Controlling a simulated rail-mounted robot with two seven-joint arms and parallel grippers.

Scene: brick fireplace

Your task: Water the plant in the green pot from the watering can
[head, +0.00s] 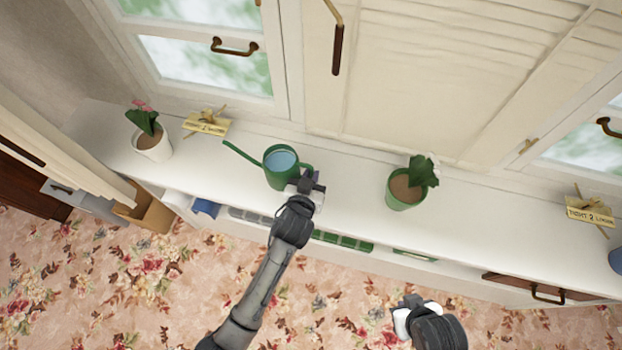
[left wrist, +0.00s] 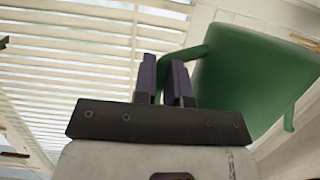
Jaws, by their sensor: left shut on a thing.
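The green watering can (head: 282,181) holds water and is at the middle left of the white sill, its spout pointing left. My left gripper (head: 309,184) is shut on the can's handle at its right side. In the left wrist view the can (left wrist: 250,80) is at the right, with its handle between the fingers (left wrist: 168,78). I cannot tell if the can touches the sill.
A white pot (head: 152,148) with a pink-flowered plant stands at the left of the sill. Small signs (head: 206,124) and (head: 590,211) stand at the back left and far right. A blue object (head: 616,260) is at the right edge. The sill between can and green pot is clear.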

